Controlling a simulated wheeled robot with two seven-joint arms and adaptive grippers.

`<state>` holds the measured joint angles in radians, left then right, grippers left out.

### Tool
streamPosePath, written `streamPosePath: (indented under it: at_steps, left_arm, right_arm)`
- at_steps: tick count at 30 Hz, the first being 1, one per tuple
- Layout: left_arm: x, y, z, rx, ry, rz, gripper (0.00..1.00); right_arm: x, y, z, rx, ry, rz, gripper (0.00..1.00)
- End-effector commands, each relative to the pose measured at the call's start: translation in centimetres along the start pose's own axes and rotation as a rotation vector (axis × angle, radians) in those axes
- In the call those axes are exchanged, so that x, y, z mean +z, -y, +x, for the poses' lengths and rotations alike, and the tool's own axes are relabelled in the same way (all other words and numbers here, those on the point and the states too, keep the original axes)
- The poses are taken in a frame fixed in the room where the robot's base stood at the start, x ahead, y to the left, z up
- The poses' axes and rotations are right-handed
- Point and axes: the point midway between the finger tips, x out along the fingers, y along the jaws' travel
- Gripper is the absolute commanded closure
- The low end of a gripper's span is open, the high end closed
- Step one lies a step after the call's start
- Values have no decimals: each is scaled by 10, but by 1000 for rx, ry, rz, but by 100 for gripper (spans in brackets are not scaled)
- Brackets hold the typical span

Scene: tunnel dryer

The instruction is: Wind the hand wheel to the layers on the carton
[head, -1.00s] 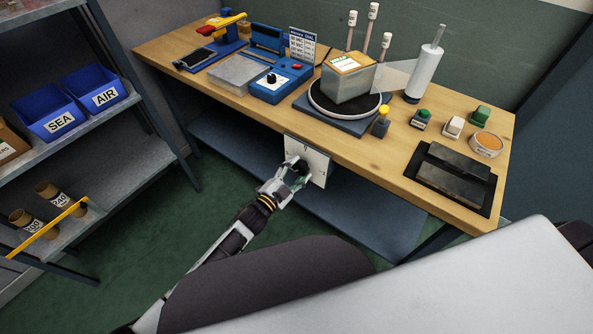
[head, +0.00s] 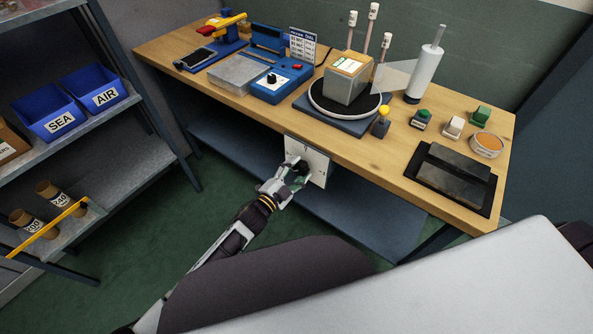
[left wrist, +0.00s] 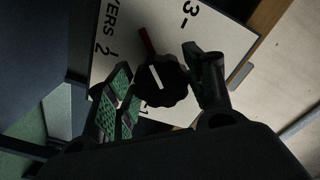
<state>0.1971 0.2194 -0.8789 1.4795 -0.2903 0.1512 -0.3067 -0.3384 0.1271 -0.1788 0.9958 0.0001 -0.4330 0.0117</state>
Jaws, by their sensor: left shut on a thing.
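The carton (head: 345,88), a grey box with an orange-brown top and a white and green label, stands on the round black turntable (head: 318,103). The hand wheel (left wrist: 161,80) is a dark scalloped knob with a white line, on a white plate (left wrist: 122,32) marked LAYERS with numerals. The plate also shows below the bench's front edge in the head view (head: 318,163). My left gripper (head: 293,172) is shut on the hand wheel; its fingers flank the wheel in the wrist view (left wrist: 165,88). The layer count on the carton is too small to read. My right gripper is not seen.
The wooden bench (head: 235,105) also holds a blue control box (head: 282,82), a white film roll (head: 425,73), push buttons and a dark tray (head: 458,205). A shelf with blue bins (head: 50,112) stands at left. Green floor lies between.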

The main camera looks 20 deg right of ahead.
Motion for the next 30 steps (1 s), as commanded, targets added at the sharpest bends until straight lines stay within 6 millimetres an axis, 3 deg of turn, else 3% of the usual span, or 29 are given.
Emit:
streamPosePath:
  at_steps: [30]
  left_arm:
    - [-3, 1, 1, -2, -5, 73, 71]
  right_arm:
    - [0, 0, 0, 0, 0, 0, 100]
